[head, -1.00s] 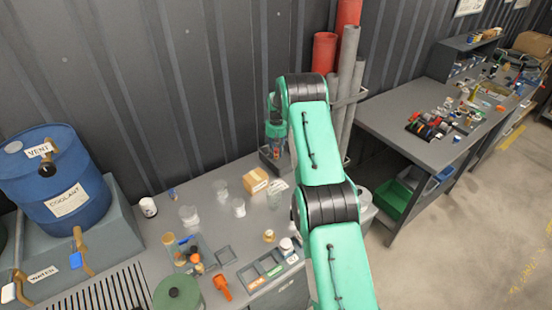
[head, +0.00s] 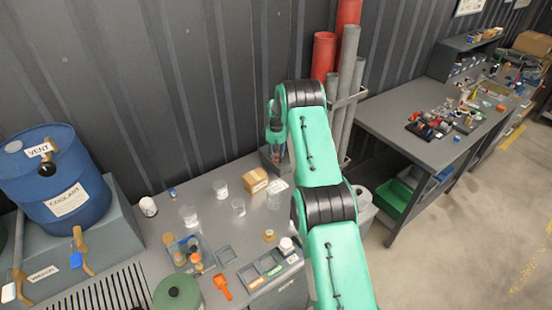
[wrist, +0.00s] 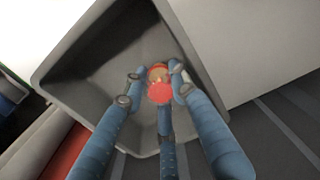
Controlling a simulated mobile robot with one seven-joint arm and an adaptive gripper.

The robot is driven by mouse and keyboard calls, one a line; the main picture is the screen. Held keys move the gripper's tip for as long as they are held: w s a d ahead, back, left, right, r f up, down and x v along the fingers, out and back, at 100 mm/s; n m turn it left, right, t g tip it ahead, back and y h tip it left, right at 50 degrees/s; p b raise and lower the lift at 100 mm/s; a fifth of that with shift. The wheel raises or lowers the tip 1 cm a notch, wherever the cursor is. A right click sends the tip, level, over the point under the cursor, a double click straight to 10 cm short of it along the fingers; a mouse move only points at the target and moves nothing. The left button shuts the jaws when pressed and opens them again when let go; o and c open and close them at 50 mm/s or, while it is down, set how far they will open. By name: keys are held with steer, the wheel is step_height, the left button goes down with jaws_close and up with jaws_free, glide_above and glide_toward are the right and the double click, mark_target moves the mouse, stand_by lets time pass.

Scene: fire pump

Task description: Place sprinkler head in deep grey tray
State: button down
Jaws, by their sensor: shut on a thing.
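The deep grey tray (wrist: 105,60) fills the middle of the wrist view, with its walls around my gripper's fingertips in the picture. My gripper (wrist: 156,75) has blue fingers closed around the sprinkler head (wrist: 159,92), a small red and brass-coloured piece. The sprinkler head appears over the tray's interior; its height above the tray floor is hard to tell. In the head view, my gripper (head: 275,140) points down at the back of the bench by the wall, over the grey tray (head: 267,163), which is partly hidden by my arm.
Red and grey pipes (head: 343,80) stand upright behind my arm. A divided grey tray (head: 270,268) and an orange tool (head: 222,287) lie at the bench front.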

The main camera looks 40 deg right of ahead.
mark_target(276, 154)
steer(key=c, duration=1.7)
jaws_free()
steer(key=shift+o, duration=0.2)
steer(key=shift+r, duration=0.1)
step_height(276, 154, up, 12)
